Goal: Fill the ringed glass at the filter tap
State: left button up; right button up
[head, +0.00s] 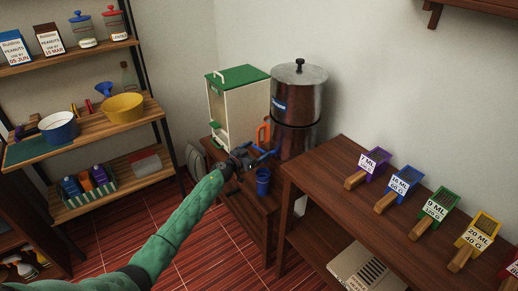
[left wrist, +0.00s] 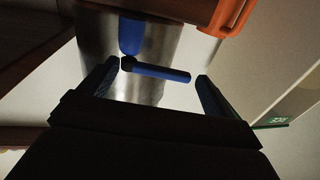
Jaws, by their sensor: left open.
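The filter (head: 298,100) is a tall steel cylinder with a black knob on its lid, standing on a low wooden stand. Its steel body fills the middle of the left wrist view (left wrist: 150,92). A blue lever with a dark round end (left wrist: 165,74) shows there between my left fingers, apart from both. A blue rounded part (left wrist: 131,36) is beside it; I cannot tell what it is. My left gripper (head: 254,159) is open in front of the filter. A blue glass (head: 262,183) stands upright below the gripper; I cannot make out a ring on it. My right gripper is out of view.
An orange object with a handle (head: 262,132) stands left of the filter, close to my gripper. A white box with a green lid (head: 235,105) is behind it. A brown table (head: 330,185) with several coloured scoops is at right. Shelves (head: 85,125) are at left.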

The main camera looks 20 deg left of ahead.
pick_arm(q)
jog(key=shift+x, duration=1)
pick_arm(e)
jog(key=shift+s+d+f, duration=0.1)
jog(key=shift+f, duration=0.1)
pick_arm(q)
jog(key=shift+c, duration=0.4)
